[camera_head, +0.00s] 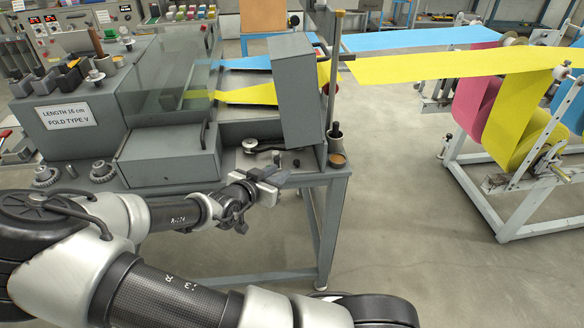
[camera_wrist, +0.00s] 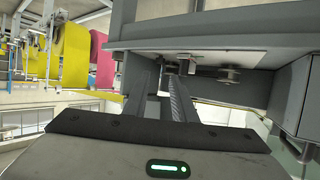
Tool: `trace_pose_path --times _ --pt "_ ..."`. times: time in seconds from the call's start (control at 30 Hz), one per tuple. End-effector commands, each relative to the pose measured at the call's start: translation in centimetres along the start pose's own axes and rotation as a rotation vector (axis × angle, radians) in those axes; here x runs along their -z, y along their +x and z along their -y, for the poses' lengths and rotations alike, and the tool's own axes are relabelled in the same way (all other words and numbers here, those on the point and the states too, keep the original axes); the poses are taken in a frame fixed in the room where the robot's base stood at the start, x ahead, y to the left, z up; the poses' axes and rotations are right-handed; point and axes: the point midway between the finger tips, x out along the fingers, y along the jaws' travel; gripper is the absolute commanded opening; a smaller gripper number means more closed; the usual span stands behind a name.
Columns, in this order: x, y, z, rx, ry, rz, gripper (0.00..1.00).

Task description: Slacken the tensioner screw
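On the grey plate at the front of the wrapping machine (camera_head: 230,160), below the tilted grey cover, sit a lever with a round end (camera_head: 250,144) and small dark upright pieces (camera_head: 275,156). One of these may be the tensioner screw; I cannot tell which. In the wrist view a small bolt-like piece (camera_wrist: 185,66) stands on the plate (camera_wrist: 225,55) just beyond my fingertips, with a round, flat part (camera_wrist: 230,73) beside it. My gripper (camera_head: 268,182) is in front of the plate's near edge.
The grey cover (camera_head: 293,90) leans over the plate. A post (camera_head: 337,70) and a small cup (camera_head: 335,140) stand at the right corner. Yellow cloth (camera_head: 450,70) and blue cloth (camera_head: 420,38) run right to the roll stand (camera_head: 510,205). The floor between is clear.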

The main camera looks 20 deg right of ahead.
Motion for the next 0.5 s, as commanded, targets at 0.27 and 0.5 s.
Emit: trace_pose_path --times 0.27,0.5 --pt "-0.1 6.2 -0.2 -0.004 0.002 0.001 0.24" --pt "-0.1 9.2 -0.1 -0.001 0.001 0.003 0.24"
